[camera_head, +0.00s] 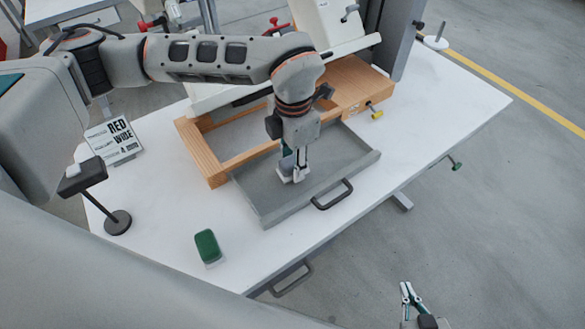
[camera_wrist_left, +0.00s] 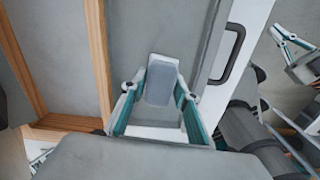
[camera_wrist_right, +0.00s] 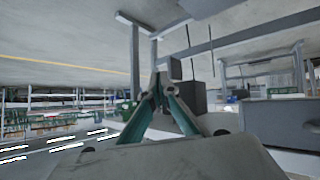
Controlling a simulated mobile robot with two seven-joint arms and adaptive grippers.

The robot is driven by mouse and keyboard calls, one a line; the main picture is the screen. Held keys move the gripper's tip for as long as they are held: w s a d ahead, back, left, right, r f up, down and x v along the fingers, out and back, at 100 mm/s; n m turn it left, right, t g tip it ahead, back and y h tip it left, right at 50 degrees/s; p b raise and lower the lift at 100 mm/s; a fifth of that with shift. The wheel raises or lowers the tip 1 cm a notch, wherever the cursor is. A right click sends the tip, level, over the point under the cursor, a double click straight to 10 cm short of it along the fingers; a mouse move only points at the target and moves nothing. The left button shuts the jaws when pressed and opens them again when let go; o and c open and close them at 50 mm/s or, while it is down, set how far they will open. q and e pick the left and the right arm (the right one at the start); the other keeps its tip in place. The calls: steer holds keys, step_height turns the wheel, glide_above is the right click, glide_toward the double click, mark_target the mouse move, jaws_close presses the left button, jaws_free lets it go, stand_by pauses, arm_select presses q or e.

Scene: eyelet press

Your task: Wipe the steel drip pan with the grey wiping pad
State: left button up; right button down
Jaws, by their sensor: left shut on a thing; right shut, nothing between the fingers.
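The steel drip pan (camera_head: 335,160) is a shallow grey tray with a black handle, pulled out of a wooden frame on the white table. My left gripper (camera_head: 294,174) points down inside the pan, near its middle. It is shut on the grey wiping pad (camera_wrist_left: 160,83), which shows between the fingers in the left wrist view. Whether the pad touches the pan floor is hard to tell. The pan also shows in the left wrist view (camera_wrist_left: 190,30). My right gripper (camera_head: 411,298) is shut and empty, low at the right, away from the table.
A green pad with a pale base (camera_head: 207,246) lies on the table's front part. A black stand (camera_head: 118,222) and a box with printed letters (camera_head: 114,141) are at the left. The wooden frame (camera_head: 204,160) and the press (camera_head: 335,30) stand behind the pan.

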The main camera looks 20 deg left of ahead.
arm_select(q)
steer(key=shift+w+d+r+p, duration=0.1)
steer(key=shift+r+p, duration=0.15)
steer(key=shift+r, duration=0.25)
steer(key=shift+w+d+r+p, duration=0.1)
steer(key=shift+r+p, duration=0.1)
steer(key=shift+r, duration=0.3)
steer(key=shift+a+r+p, duration=0.15)
steer(key=shift+r+p, duration=0.3)
steer(key=shift+r, duration=0.3)
steer(key=shift+r+p, duration=0.45)
steer(key=shift+r, duration=0.3)
steer(key=shift+s+r, duration=0.1)
steer(key=shift+r, duration=0.35)
arm_select(e)
steer(key=r, duration=0.1)
steer(key=s+r, duration=0.1)
steer(key=shift+s+r, duration=0.25)
steer(key=shift+r, duration=0.1)
steer(key=shift+w+r, duration=0.15)
